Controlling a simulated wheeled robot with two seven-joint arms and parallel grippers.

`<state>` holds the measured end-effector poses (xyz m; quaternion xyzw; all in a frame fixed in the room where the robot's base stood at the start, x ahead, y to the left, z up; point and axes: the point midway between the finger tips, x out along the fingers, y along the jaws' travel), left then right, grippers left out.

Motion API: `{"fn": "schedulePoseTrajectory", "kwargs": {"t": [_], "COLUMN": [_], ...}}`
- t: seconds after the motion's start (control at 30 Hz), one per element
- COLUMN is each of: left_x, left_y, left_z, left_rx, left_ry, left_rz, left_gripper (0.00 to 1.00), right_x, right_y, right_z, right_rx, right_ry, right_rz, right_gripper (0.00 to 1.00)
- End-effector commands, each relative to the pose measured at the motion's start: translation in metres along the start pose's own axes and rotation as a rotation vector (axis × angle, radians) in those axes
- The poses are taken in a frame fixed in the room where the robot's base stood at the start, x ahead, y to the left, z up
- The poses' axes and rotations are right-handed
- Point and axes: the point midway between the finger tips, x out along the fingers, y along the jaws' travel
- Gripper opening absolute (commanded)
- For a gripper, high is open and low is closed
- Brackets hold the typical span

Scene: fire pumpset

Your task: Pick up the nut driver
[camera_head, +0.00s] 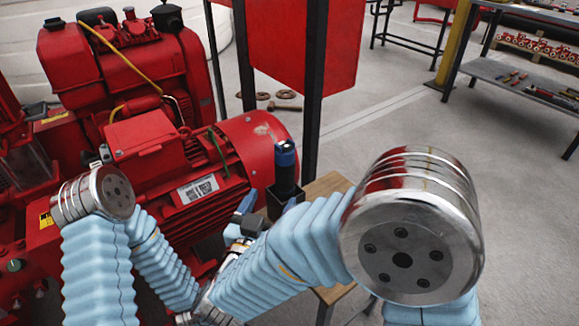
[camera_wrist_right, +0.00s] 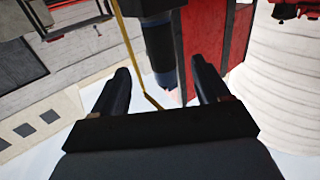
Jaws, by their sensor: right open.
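The nut driver (camera_head: 286,165), with a blue and black handle, stands upright in a black holder (camera_head: 284,203) in the head view. My right gripper (camera_head: 267,204) is open just in front of the holder, its fingers low beside it; my right forearm hides part of the gripper. In the right wrist view, the nut driver (camera_wrist_right: 160,52) appears upside down beyond and between the open fingers of my right gripper (camera_wrist_right: 162,78). Nothing is held between them, and I cannot tell whether they touch the handle.
The holder is at a small wooden table (camera_head: 326,187). A red pump motor (camera_head: 225,165) stands close on the left. A red panel on dark posts (camera_head: 315,90) rises just behind. A grey shelf (camera_head: 510,78) with tools stands at the far right, with open floor before it.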

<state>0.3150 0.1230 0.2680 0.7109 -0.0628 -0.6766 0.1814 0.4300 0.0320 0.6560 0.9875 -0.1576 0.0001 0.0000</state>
Motion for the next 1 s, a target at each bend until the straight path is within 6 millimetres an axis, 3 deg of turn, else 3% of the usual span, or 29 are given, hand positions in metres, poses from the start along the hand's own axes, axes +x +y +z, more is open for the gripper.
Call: {"fn": "schedulePoseTrajectory", "kwargs": {"t": [0.2, 0.47, 0.7, 1.0], "left_x": [-0.003, -0.004, -0.007, -0.007], "left_y": [0.002, 0.003, 0.005, 0.005], "left_z": [0.001, 0.001, 0.001, 0.002], "left_rx": [0.001, 0.002, 0.004, 0.004], "left_ry": [-0.002, -0.003, -0.004, -0.005], "left_rz": [0.001, 0.002, 0.004, 0.004], "left_gripper": [0.43, 0.43, 0.43, 0.43], "right_x": [0.048, 0.074, 0.111, 0.122], "right_y": [0.001, 0.000, 0.000, 0.000], "right_z": [0.000, 0.000, 0.000, 0.001], "right_rx": [-0.001, 0.000, -0.001, -0.001], "right_ry": [-0.001, 0.000, -0.001, 0.001], "right_rz": [0.005, 0.001, 0.002, -0.001], "right_gripper": [0.75, 0.75, 0.75, 0.75]}}
